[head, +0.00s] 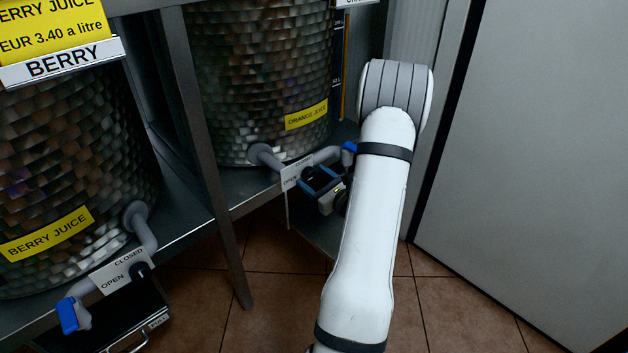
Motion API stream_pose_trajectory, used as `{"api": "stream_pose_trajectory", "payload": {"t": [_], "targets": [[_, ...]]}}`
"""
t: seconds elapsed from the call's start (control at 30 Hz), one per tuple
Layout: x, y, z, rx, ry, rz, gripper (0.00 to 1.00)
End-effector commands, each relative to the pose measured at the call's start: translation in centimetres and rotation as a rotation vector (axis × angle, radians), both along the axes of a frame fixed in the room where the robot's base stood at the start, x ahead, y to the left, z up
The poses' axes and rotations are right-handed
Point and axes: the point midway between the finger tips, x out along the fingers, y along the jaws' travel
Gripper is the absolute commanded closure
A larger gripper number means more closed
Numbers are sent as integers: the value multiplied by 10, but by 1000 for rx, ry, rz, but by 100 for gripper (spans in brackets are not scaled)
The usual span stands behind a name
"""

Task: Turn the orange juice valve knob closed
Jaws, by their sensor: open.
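The orange juice barrel (262,80) stands on a metal shelf, with a yellow label (306,115). A grey tap pipe (265,156) comes out of its lower front. A white OPEN/CLOSED plate (297,172) hangs by the pipe. A blue tap part (349,147) shows at the pipe's right end. My gripper (314,178) is open at the right of the plate, with its fingers close to a dark shape that looks like the valve knob. My gripper and arm partly hide this area. I cannot tell whether the fingers touch the knob or how far it is turned.
The berry juice barrel (75,165) stands at left with its own tap, blue part (70,315) and OPEN/CLOSED plate. A shelf post (215,170) rises between the barrels. A grey panel (540,150) stands at right. Bare tiled floor (270,310) lies below.

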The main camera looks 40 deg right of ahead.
Motion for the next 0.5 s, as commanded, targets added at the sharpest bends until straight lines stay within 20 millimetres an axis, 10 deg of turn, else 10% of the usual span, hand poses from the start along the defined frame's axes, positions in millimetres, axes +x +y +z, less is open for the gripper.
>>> {"api": "stream_pose_trajectory", "payload": {"t": [0.5], "targets": [[5, 2, 0, 0, -1, 3, 55]]}}
